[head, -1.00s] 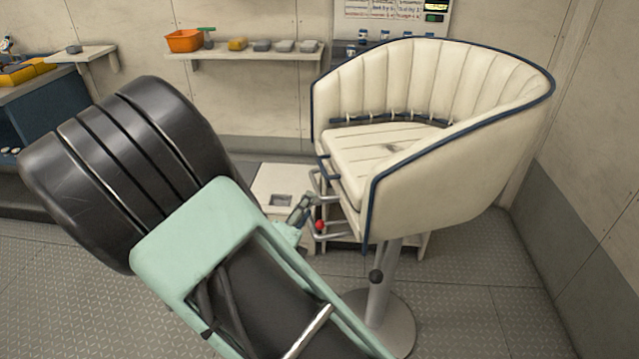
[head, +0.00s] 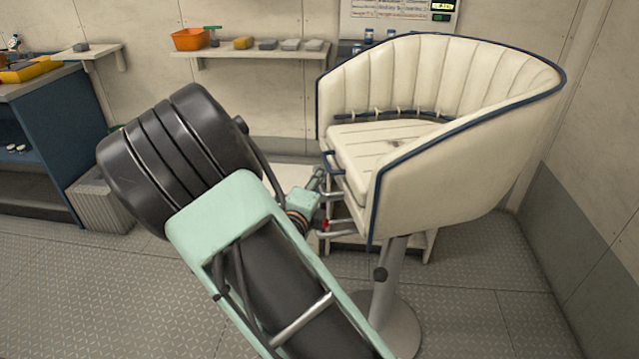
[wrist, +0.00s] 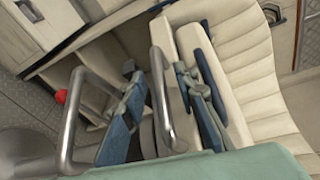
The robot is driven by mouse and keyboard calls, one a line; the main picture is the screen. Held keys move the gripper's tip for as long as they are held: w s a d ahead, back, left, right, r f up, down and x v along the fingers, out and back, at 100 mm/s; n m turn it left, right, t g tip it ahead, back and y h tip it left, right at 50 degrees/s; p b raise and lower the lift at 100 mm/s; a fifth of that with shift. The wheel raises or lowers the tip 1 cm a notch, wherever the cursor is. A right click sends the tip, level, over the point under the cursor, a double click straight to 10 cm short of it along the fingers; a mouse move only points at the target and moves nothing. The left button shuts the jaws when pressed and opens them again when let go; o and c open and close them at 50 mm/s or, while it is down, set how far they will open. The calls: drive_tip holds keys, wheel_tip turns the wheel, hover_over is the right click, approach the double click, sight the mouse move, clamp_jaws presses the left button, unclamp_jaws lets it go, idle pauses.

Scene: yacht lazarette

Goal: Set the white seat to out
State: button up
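The white seat (head: 480,170) is a cream tub chair with navy piping on a metal pedestal (head: 383,295). It stands right of centre in the head view, its open front facing left. Its ribbed cushion shows at right in the wrist view (wrist: 245,75). Metal bars stick out under its front edge, one (wrist: 163,100) nearer the cushion and one looped (wrist: 75,120). A red knob (wrist: 60,97) is beside them. My gripper (wrist: 162,108) is open at this front edge. Its blue-padded fingers are apart, with the nearer bar between them; contact is unclear.
A wall shelf (head: 250,53) with an orange bin (head: 192,39) is behind. A blue workbench (head: 50,140) stands at left. A pale cabinet stands behind the seat, partly hidden. The right wall (head: 600,180) is close to the seat. Open floor (head: 120,290) lies at left front.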

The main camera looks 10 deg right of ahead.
clamp_jaws()
idle(0.4)
